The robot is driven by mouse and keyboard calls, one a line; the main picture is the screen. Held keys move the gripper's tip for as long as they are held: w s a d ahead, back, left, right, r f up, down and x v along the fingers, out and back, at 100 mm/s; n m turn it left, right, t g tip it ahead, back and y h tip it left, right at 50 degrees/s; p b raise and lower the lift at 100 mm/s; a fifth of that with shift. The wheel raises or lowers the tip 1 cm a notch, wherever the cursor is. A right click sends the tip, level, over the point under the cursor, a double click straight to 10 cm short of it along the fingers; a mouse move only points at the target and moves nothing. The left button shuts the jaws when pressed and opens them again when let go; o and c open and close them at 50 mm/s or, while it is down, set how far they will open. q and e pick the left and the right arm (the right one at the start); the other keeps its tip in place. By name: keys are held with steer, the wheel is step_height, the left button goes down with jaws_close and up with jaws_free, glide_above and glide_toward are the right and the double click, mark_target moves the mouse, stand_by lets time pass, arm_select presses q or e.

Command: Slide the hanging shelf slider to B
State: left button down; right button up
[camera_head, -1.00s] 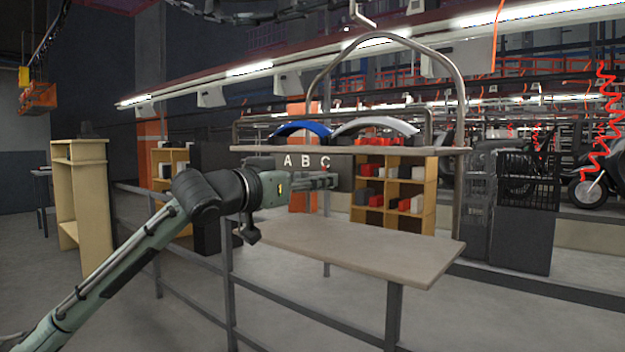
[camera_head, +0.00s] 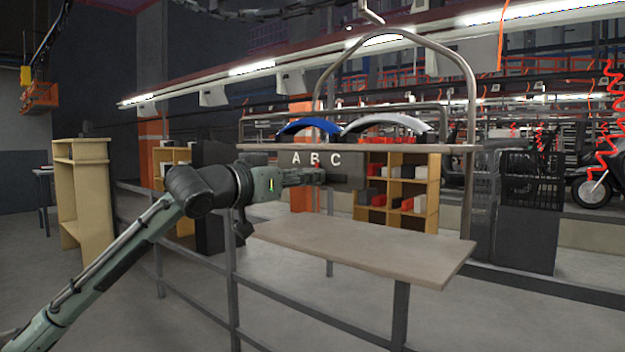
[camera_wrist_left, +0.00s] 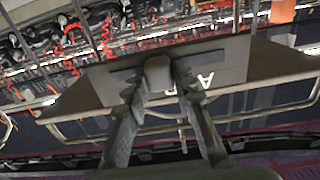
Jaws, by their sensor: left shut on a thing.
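The hanging shelf (camera_head: 370,149) has a dark panel (camera_head: 346,174) under its board with white letters A, B and C. The slider's small red mark (camera_head: 318,164) shows in the head view at the lower edge of the B, slightly to its right. My left gripper (camera_head: 320,176) is in front of the panel and covers most of the slider there. In the left wrist view my left gripper (camera_wrist_left: 158,78) is shut around the slider's grey knob (camera_wrist_left: 157,66), which sits at a dark slot in the panel. My right gripper is not in view.
A blue fender (camera_head: 308,126) and a white fender (camera_head: 388,122) lie on top of the shelf. A grey railing (camera_head: 231,270) stands below my left arm.

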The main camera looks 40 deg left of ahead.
arm_select(q)
steer(key=shift+a, duration=0.45)
steer(key=c, duration=1.2)
jaws_free()
steer(key=s, duration=1.2)
steer(key=shift+a, duration=0.4)
